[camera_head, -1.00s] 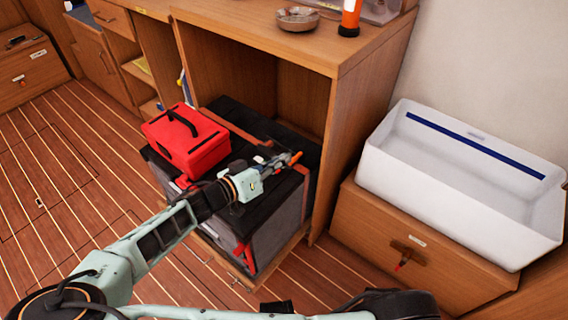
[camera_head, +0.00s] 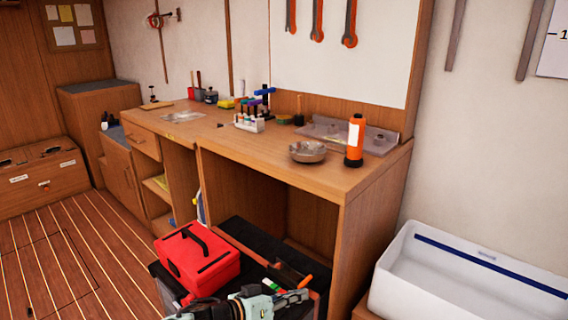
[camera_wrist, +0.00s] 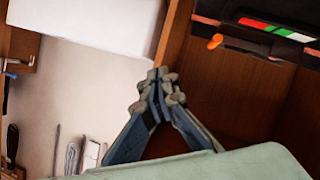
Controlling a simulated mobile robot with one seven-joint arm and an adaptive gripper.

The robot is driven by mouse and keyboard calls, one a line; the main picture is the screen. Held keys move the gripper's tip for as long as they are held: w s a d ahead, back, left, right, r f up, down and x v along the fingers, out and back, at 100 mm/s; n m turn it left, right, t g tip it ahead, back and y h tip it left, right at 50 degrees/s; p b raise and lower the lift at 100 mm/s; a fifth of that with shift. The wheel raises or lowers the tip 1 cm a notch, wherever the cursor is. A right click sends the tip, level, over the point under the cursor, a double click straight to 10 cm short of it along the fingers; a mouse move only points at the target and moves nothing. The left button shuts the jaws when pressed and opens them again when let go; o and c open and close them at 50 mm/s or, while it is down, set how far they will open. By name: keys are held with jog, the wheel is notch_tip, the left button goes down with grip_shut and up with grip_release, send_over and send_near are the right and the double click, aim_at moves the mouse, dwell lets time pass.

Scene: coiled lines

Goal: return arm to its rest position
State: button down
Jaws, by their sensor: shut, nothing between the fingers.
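My gripper (camera_head: 300,296) is at the bottom of the head view, just in front of a black-topped box (camera_head: 241,228) under the workbench. Its fingers are together and hold nothing. In the wrist view, the closed fingertips (camera_wrist: 160,82) meet near the middle of the picture. A strip of green, white and red (camera_wrist: 276,30) and an orange-tipped item (camera_wrist: 215,41) lie beyond them to the upper right. Most of my arm is below the edge of the head view.
A red toolbox (camera_head: 196,266) sits on the box, left of my gripper. The workbench (camera_head: 240,150) above carries a metal bowl (camera_head: 307,152), an orange flashlight (camera_head: 355,140) and several small tools. A white bin (camera_head: 470,285) stands at the lower right.

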jog(key=s+d+r+g+y, duration=0.6)
jog(key=s+d+g, duration=0.25)
jog(key=s, duration=0.35)
jog(key=s+r+n+t+y, duration=0.2)
jog(key=s+r+t, duration=0.1)
jog(key=r, duration=0.5)
jog(key=s+d+r+n+t+y, duration=0.1)
jog(key=s+r+n+t+y, duration=0.1)
jog(key=s+r, duration=0.4)
jog(key=shift+d+r+n+t+y, duration=0.2)
jog(key=shift+r+n+t+y, duration=0.35)
jog(key=shift+r, duration=0.55)
